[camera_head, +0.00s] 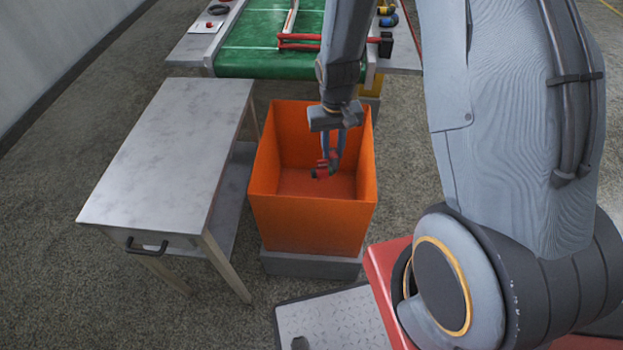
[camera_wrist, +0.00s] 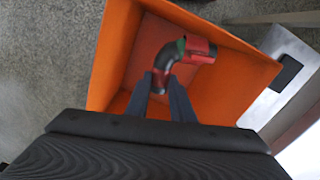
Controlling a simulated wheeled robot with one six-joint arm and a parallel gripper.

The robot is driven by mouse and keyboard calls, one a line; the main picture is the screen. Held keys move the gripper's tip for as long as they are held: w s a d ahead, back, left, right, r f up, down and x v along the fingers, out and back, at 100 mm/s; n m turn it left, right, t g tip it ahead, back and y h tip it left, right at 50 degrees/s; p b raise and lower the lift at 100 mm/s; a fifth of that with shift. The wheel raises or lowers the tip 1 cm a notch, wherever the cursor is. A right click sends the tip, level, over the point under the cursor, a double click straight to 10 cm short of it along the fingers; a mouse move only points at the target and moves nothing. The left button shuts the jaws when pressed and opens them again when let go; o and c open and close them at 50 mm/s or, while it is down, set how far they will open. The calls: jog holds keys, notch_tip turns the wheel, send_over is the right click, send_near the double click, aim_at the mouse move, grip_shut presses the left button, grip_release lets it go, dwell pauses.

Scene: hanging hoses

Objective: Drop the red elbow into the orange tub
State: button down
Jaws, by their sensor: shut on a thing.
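The red elbow (camera_head: 323,169) hangs from my gripper (camera_head: 331,158) over the open orange tub (camera_head: 313,222). In the wrist view the elbow (camera_wrist: 198,51) has a red end, a dark bent middle and a green patch. My gripper (camera_wrist: 166,88) is shut on its dark part. The tub's walls (camera_wrist: 112,50) surround the elbow in the wrist view. In the head view the elbow shows against the tub's inside; its exact height above the floor is hard to tell. The tub looks empty where its floor shows.
The tub stands on a grey base (camera_head: 312,264). A grey-topped table (camera_head: 170,150) with a drawer stands close on its left. Carpeted floor (camera_head: 60,270) is clear at left.

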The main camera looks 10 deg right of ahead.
jog(key=w+d+r+m+b, duration=0.1)
jog(key=w+d+m+b, duration=0.15)
jog(key=w, duration=0.35)
jog(key=w+d+m+b, duration=0.1)
jog(key=w+m, duration=0.3)
jog(key=w, duration=0.2)
jog(key=shift+n, duration=0.25)
jog(key=shift+s+a+f+b, duration=0.1)
jog(key=shift+f+b, duration=0.8)
jog(key=shift+f, duration=0.45)
jog(key=shift+a+f+b, duration=0.1)
jog(key=shift+f+b, duration=0.75)
jog(key=shift+f, duration=0.5)
jog(key=c, duration=1.5)
grip_release()
jog(key=shift+o, duration=0.2)
notch_tip(320, 180, up, 8)
jog(key=shift+f, duration=0.1)
